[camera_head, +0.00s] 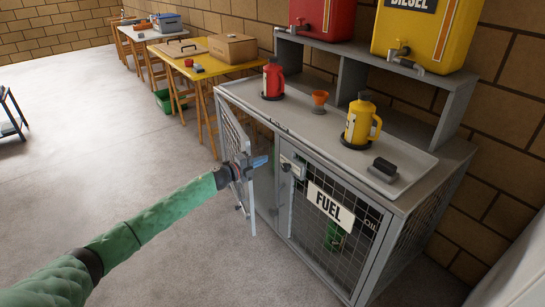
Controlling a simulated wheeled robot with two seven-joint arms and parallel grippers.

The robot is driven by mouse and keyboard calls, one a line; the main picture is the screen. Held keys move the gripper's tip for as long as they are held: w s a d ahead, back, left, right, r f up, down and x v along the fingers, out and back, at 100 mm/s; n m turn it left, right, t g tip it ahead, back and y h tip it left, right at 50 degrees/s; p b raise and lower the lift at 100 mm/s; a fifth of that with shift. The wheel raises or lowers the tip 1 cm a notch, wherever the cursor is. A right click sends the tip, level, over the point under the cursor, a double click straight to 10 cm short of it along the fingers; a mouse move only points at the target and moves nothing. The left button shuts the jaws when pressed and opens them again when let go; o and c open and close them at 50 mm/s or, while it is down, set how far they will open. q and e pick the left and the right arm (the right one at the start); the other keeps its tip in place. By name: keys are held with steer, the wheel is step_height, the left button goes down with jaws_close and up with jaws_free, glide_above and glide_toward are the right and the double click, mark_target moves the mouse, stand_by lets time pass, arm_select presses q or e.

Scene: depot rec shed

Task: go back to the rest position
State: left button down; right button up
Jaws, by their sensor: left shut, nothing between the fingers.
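My left arm in its green sleeve comes in from the lower left. My left gripper (258,162) is shut and empty, at the free edge of the left mesh door (236,150) of the grey fuel cabinet (310,137). That door stands open, swung outward. I cannot tell whether the gripper touches it. The right door, with a FUEL sign (330,204), is closed. My right gripper is not in view.
On the cabinet top stand a red can (273,80), an orange funnel (320,99), a yellow can (361,122) and a dark block (383,168). Red and yellow tanks (425,35) sit on the shelf above. Yellow trestle table (225,71) behind.

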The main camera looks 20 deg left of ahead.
arm_select(q)
steer(key=v, duration=0.3)
steer(key=shift+s, duration=0.25)
